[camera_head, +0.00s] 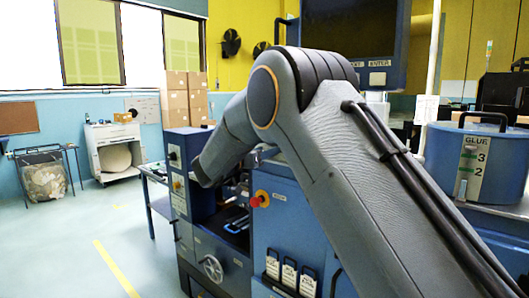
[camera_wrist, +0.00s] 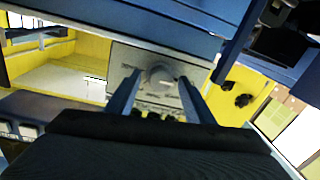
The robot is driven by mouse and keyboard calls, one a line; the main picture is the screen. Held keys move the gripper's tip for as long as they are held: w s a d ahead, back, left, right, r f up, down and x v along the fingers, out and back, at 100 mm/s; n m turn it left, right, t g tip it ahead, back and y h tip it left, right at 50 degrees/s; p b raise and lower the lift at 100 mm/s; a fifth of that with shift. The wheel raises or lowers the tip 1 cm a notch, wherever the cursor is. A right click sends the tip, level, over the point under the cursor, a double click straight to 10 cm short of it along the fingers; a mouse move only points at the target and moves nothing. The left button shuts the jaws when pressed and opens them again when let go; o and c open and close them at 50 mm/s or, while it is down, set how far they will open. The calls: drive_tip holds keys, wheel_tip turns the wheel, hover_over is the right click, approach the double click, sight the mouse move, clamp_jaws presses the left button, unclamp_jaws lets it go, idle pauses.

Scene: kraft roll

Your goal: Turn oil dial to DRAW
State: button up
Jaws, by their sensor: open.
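In the wrist view a round grey knob (camera_wrist: 159,75) sits on a pale metal plate (camera_wrist: 124,60) with small dark lettering that I cannot read. It looks like the oil dial, but I cannot tell its setting. My gripper (camera_wrist: 160,79) is open, its two fingers on either side of the knob in the picture. I cannot tell whether they touch it. In the head view my arm crosses the middle, and the gripper and this knob cannot be made out.
A blue glue pot (camera_head: 478,160) stands at the right. Stacked cartons (camera_head: 184,98) are behind. The floor (camera_head: 75,240) at the left is mostly clear.

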drive_tip(key=shift+c, duration=0.3)
drive_tip(key=c, duration=1)
drive_tip(key=m+b, duration=0.2)
drive_tip(key=m, duration=0.1)
drive_tip(key=m+b, duration=0.6)
drive_tip(key=shift+f+m+h, duration=0.3)
drive_tip(key=shift+h, duration=0.1)
drive_tip(key=m+b, duration=0.5)
drive_tip(key=b, duration=0.1)
drive_tip(key=shift+m+h, duration=0.3)
drive_tip(key=shift+h, duration=0.1)
drive_tip(key=m+b, duration=0.3)
drive_tip(key=shift+m, duration=0.4)
